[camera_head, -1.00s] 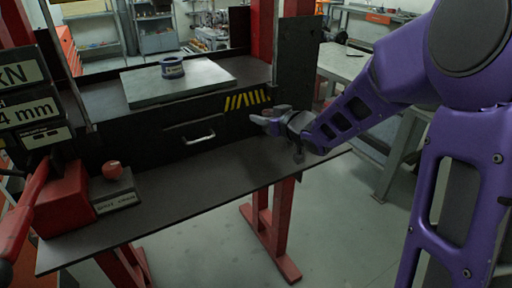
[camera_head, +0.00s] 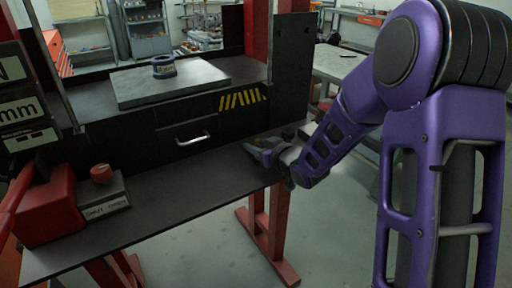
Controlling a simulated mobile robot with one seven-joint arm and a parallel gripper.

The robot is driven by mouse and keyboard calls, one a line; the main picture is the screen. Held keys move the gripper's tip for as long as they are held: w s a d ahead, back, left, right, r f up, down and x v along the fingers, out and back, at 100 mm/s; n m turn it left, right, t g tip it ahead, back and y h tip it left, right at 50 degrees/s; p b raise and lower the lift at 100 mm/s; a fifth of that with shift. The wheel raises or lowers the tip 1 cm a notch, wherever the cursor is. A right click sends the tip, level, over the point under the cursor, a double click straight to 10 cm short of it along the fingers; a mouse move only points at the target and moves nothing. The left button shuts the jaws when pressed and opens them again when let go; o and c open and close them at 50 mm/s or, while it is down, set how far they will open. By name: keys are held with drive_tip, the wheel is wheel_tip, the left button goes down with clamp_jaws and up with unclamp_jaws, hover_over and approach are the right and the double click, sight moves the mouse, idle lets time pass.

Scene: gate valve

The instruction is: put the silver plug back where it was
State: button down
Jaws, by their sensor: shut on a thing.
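My gripper (camera_head: 257,148) is low over the right end of the dark bench top, in front of the press's black front panel. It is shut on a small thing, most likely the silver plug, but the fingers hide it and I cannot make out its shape. A dark blue-grey ring-shaped part (camera_head: 163,68) with a white label sits on the grey plate (camera_head: 200,88) on top of the press bed. Its opening faces up, and my gripper is well apart from it. No silver plug shows elsewhere.
A red block (camera_head: 48,208) and a dark labelled box with a red knob (camera_head: 101,174) stand at the bench's left. The front panel has a drawer handle (camera_head: 192,139) and yellow stripes. A black upright plate (camera_head: 291,70) rises behind my gripper. The bench middle is clear.

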drive_tip(key=c, duration=0.5)
unclamp_jaws()
drive_tip(key=shift+c, duration=0.2)
drive_tip(key=shift+r, duration=0.15)
drive_tip(key=p+v, duration=0.1)
drive_tip(key=v, duration=1.1)
